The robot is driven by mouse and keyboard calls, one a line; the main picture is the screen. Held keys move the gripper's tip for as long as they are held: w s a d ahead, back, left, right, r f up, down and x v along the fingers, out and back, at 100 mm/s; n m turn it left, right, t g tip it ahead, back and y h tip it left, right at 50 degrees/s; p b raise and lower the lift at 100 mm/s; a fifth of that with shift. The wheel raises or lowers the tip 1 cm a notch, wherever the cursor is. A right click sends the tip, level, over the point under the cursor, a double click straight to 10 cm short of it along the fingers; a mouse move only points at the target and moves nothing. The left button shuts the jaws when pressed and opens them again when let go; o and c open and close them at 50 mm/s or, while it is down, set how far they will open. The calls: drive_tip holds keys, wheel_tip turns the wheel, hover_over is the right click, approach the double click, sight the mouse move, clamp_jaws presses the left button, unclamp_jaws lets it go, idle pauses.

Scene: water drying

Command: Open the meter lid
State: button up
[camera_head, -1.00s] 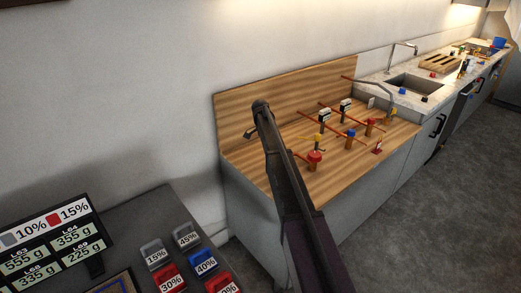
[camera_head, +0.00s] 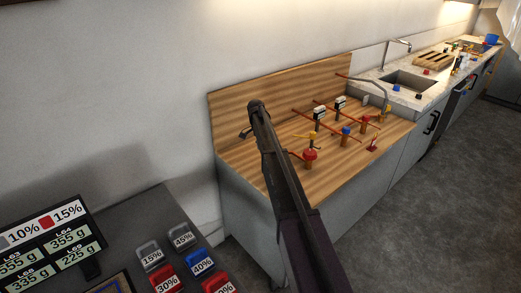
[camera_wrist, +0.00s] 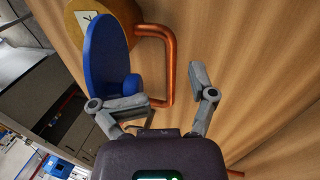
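In the wrist view, a round blue lid (camera_wrist: 104,52) stands tilted up beside a brass-coloured meter body (camera_wrist: 85,14) with a small white label. A small blue rounded part (camera_wrist: 132,84) sits at the lid's lower right. My gripper (camera_wrist: 168,88) is open, its two grey fingers spread apart. The left finger overlaps the lid's lower edge; I cannot tell whether it touches. The right finger is clear of the lid. In the head view, my gripper (camera_head: 247,132) shows only partly beside my dark arm, near the counter's back left. The meter at my gripper cannot be made out there.
A curved copper pipe (camera_wrist: 168,62) runs close between the fingers. The wooden worktop (camera_head: 350,160) carries other pipes and valves, including a red-topped one (camera_head: 310,154) and a blue-topped one (camera_head: 346,131). A wooden backboard (camera_head: 300,87) rises behind. A sink (camera_head: 408,80) lies further right.

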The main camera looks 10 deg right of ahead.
drive_tip(key=shift+w, duration=0.15)
drive_tip(key=shift+w+a+f+b, duration=0.6)
drive_tip(key=shift+w+a, duration=0.55)
drive_tip(key=shift+w, duration=1.1)
drive_tip(key=shift+w+a+f+b, duration=0.65)
drive_tip(key=shift+w+a, duration=0.55)
drive_tip(key=shift+w, duration=1.1)
drive_tip(key=shift+w+a+f+b, duration=0.6)
drive_tip(key=shift+w+a, duration=0.55)
drive_tip(key=shift+w, duration=1.1)
drive_tip(key=s+r+n+t+p, duration=0.1)
drive_tip(key=s+n, duration=0.5)
drive_tip(key=s, duration=2.1)
drive_tip(key=s+a+r+n+t+y+p, duration=0.1)
drive_tip(key=s+n, duration=0.5)
drive_tip(key=s, duration=2.2)
drive_tip(key=shift+r+n+t+p, duration=0.2)
drive_tip(key=shift+n+t+p, duration=0.15)
drive_tip(key=shift+p, duration=0.2)
